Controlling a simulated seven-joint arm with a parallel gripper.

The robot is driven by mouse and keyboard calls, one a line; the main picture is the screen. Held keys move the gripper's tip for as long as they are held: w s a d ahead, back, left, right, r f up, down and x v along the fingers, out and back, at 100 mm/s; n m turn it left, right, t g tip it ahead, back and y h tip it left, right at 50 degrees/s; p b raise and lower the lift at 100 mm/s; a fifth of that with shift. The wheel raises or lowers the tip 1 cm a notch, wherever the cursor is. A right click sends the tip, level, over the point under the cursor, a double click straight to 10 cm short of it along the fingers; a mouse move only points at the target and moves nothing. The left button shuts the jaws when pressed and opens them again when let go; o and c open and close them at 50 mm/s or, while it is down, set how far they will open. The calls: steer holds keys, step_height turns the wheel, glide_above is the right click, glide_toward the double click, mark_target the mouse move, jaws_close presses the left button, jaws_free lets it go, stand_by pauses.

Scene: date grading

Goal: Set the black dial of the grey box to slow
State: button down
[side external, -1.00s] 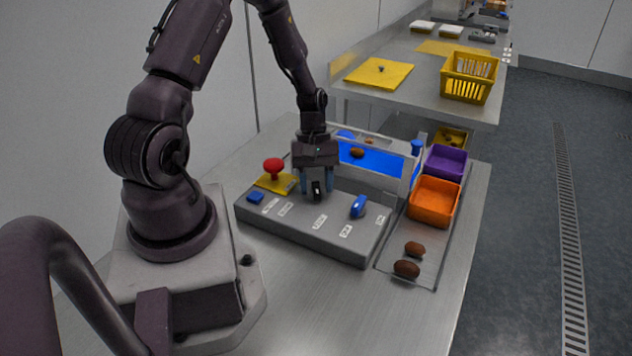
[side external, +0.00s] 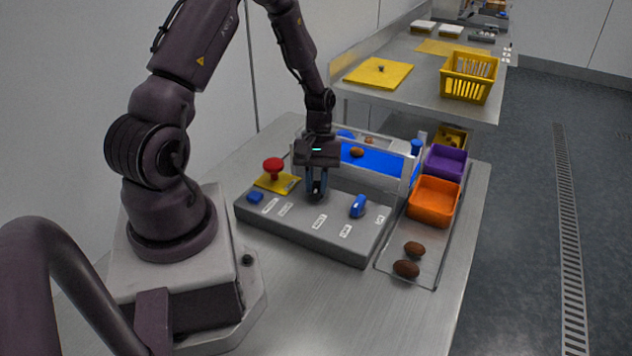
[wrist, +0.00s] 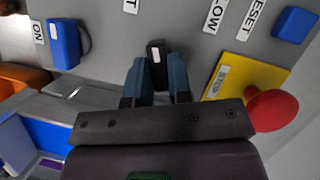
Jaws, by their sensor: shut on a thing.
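The grey box (side external: 300,228) stands on the steel table, its sloped top carrying the controls. Its black dial (wrist: 157,47), with a small white mark, shows between my fingertips in the wrist view. My gripper (side external: 317,190) is shut on the dial; the side view mostly hides the dial behind the fingers. In the wrist view, a label reading "LOW" (wrist: 213,15), cut off by the frame edge, lies up and right of the dial. Another label ending in "T" (wrist: 131,5) lies up and left. The dial's marked end lies between those two labels.
A blue switch (side external: 358,206) by an "ON" label and a blue button (side external: 255,197) by "RESET" flank the dial. A red stop knob (side external: 273,168) on a yellow plate stands close to my gripper. Behind are a blue belt (side external: 372,160) and an orange bin (side external: 434,201).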

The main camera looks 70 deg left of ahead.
steer(key=m, duration=0.2)
steer(key=m+g+y, duration=0.1)
steer(key=m, duration=0.2)
steer(key=shift+w+d+m+g, duration=0.1)
steer(key=shift+w+m+g, duration=0.1)
steer(key=shift+m+g, duration=0.1)
steer(key=m+y, duration=0.1)
steer(key=m, duration=0.1)
steer(key=m+g+y, duration=0.1)
steer(key=m, duration=0.2)
steer(key=shift+w+d+m, duration=0.1)
steer(key=shift+d+m, duration=0.05)
steer(key=shift+m, duration=0.15)
steer(key=shift+y, duration=0.3)
steer(key=c, duration=1)
jaws_free()
steer(key=shift+c, duration=0.2)
steer(key=v, duration=1.3)
